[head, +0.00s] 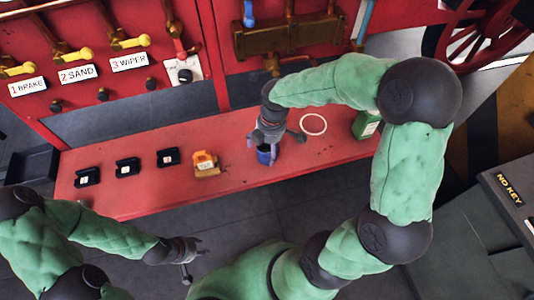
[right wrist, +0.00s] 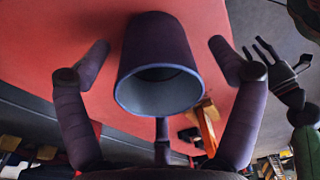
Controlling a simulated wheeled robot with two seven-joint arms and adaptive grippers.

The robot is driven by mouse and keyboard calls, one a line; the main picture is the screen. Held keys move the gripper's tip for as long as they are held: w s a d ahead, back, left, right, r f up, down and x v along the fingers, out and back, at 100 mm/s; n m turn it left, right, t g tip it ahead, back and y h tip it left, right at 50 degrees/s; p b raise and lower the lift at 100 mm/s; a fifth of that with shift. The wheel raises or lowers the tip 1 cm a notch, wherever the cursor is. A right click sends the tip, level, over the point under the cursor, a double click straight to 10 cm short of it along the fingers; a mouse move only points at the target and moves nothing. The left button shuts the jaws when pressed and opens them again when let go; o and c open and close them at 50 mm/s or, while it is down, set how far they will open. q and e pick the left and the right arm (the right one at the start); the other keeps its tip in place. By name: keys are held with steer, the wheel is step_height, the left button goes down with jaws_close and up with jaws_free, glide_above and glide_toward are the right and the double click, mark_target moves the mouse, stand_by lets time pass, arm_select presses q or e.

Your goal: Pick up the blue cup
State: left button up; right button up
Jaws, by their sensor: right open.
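The blue cup (head: 263,156) stands on the red bench (head: 230,190) in the head view, partly hidden by my right gripper (head: 272,146). In the right wrist view the cup (right wrist: 158,60) appears dark blue, with its open rim facing the camera. My right gripper's fingers (right wrist: 155,65) are spread on both sides of the cup, with gaps between them and its wall. A third finger shows below the rim. My left gripper (head: 195,257) is open and empty in front of the bench, low in the head view; it also shows in the right wrist view (right wrist: 275,68).
An orange box (head: 206,163) sits on the bench left of the cup, with several small black trays (head: 127,168) further left. A pale ring (head: 313,124) lies right of the cup, and a green container (head: 366,125) stands beyond it. A red lever panel (head: 110,90) rises behind.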

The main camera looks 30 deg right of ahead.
steer(key=shift+f, duration=0.65)
steer(key=shift+r, duration=0.1)
steer(key=shift+c, duration=0.3)
steer(key=c, duration=1.2)
